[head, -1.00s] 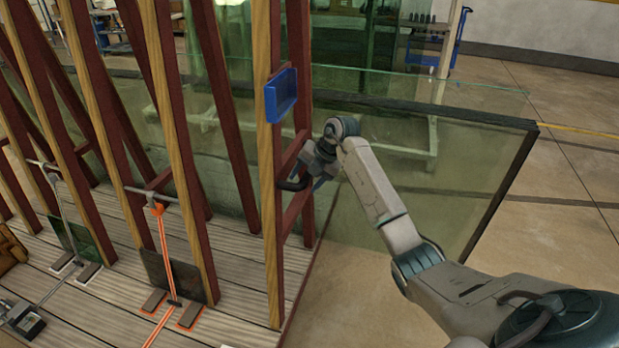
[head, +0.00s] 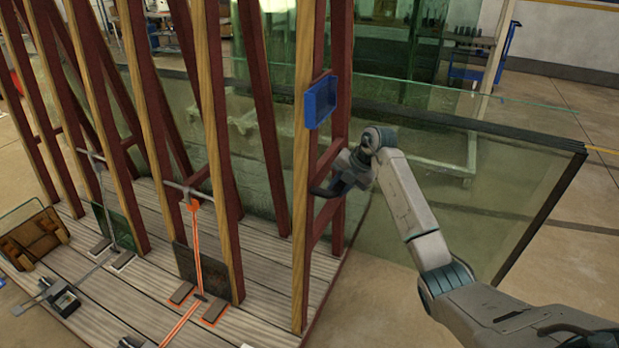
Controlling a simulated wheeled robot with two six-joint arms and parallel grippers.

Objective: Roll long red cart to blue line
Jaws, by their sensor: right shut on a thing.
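The long red cart (head: 265,324) fills the left and middle of the head view. It has a grey plank deck and tall leaning posts, dark red with wood-coloured front faces. Large glass sheets (head: 480,190) lean on its far side and stick out to the right. My right gripper (head: 335,186) is at the cart's right end post, shut on a dark red crossbar of the frame, below a blue tray. The fingertips are partly hidden against the frame. My left gripper is not in view. No blue line can be made out on the floor.
A blue tray (head: 320,101) is fixed to the end post. An orange-and-grey strap or rod (head: 196,245) and a brown block (head: 35,240) are on the deck. A blue trolley (head: 480,62) stands behind. Floor at the right (head: 570,260) is clear.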

